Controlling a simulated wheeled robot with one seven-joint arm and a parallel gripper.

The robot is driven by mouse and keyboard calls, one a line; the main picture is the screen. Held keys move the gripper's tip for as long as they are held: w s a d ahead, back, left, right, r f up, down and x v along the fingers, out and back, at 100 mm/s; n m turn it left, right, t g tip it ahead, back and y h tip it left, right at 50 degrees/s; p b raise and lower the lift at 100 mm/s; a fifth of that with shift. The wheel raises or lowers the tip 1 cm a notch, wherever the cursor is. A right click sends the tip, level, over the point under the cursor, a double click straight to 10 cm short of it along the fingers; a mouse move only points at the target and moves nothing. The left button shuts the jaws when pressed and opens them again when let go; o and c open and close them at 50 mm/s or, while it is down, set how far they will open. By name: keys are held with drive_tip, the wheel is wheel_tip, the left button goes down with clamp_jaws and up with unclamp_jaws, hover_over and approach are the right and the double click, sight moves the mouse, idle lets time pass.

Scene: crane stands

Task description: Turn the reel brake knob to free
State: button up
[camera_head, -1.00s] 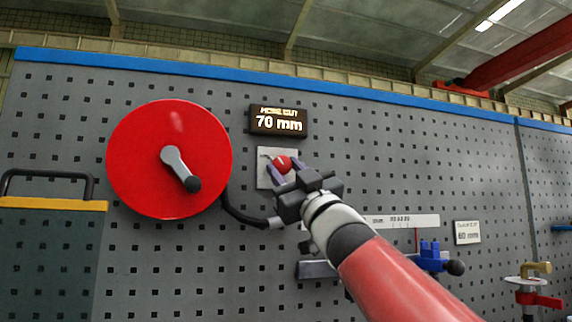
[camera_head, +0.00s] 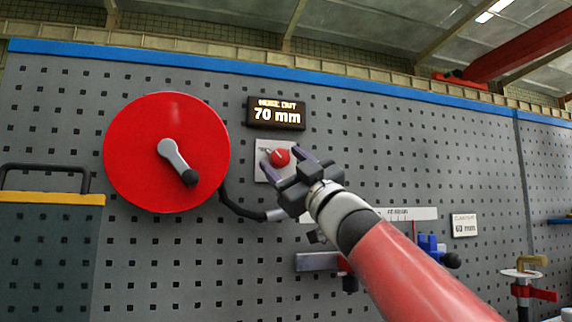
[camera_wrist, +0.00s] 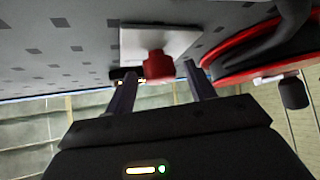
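The red reel brake knob (camera_head: 281,157) sits on a pale square plate (camera_head: 261,174) on the pegboard, below the display. A small light mark shows on the knob, but its setting is too small to read. My gripper (camera_head: 280,156) is open, with its two dark fingers at either side of the knob. In the wrist view the knob (camera_wrist: 158,66) and its plate (camera_wrist: 135,40) show between and just above the spread fingertips (camera_wrist: 158,70). I see gaps between knob and fingers there; how deep the fingers reach is unclear.
A red reel (camera_head: 130,150) with a grey crank (camera_head: 175,157) is left of the plate. A black display (camera_head: 276,114) reading 70 mm hangs above. A dark hose (camera_head: 240,209) runs below. A ruler strip (camera_head: 412,214) and blue clamp (camera_head: 430,243) are lower right.

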drive_tip(key=b+v, duration=0.2)
drive_tip(key=v, duration=0.6)
drive_tip(key=shift+b, duration=0.4)
